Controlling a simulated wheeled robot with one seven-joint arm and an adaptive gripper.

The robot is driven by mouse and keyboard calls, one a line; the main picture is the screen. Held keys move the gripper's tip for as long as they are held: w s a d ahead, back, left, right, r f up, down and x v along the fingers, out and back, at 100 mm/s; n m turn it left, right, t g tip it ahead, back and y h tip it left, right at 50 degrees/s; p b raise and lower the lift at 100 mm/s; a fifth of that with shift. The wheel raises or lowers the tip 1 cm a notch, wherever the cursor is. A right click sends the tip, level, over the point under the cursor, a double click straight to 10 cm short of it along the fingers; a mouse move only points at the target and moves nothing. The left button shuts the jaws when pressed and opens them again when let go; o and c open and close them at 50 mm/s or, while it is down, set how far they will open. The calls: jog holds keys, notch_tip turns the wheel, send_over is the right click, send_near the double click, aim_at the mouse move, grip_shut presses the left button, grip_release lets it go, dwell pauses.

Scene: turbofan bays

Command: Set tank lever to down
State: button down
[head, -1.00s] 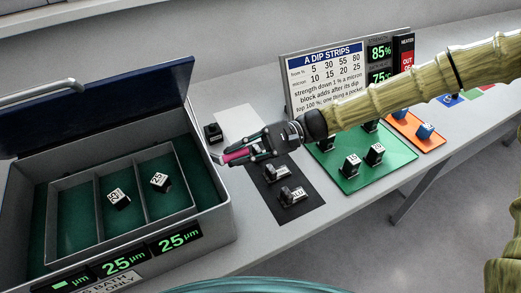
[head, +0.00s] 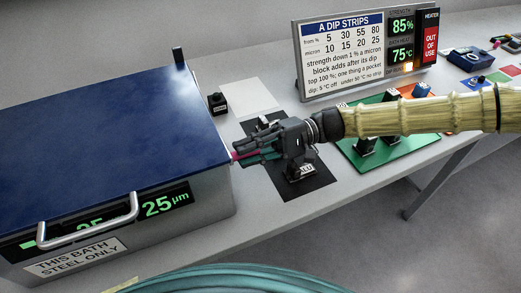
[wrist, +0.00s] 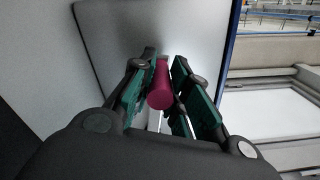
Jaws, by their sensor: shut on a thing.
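The tank is a grey bath (head: 212,196) at the left in the head view, with its dark blue lid (head: 100,135) lying closed over it. The tank lever is a magenta rod (wrist: 160,90) at the tank's right side. In the head view only a little of it (head: 241,155) shows among the fingers. My gripper (head: 240,154) is shut on the lever, with a green-padded finger (wrist: 188,88) on each side of it in the wrist view. The lever's pivot is hidden, and I cannot tell its exact angle.
A silver lid handle (head: 88,232) sticks out at the tank's front. Right of the tank are a black mat (head: 312,187) with labelled blocks, a green mat (head: 400,158) with blocks, and a sign (head: 340,55). A small black block (head: 217,103) stands behind my gripper.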

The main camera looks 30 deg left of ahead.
jog(key=shift+f, duration=0.2)
jog(key=c, duration=1.3)
grip_release()
jog(key=shift+a, duration=0.15)
jog(key=shift+r, duration=0.15)
notch_tip(320, 180, up, 10)
jog(key=shift+f, duration=0.1)
jog(key=shift+w, duration=0.1)
jog(key=shift+p+v, duration=1.35)
jog(key=shift+v, duration=4.85)
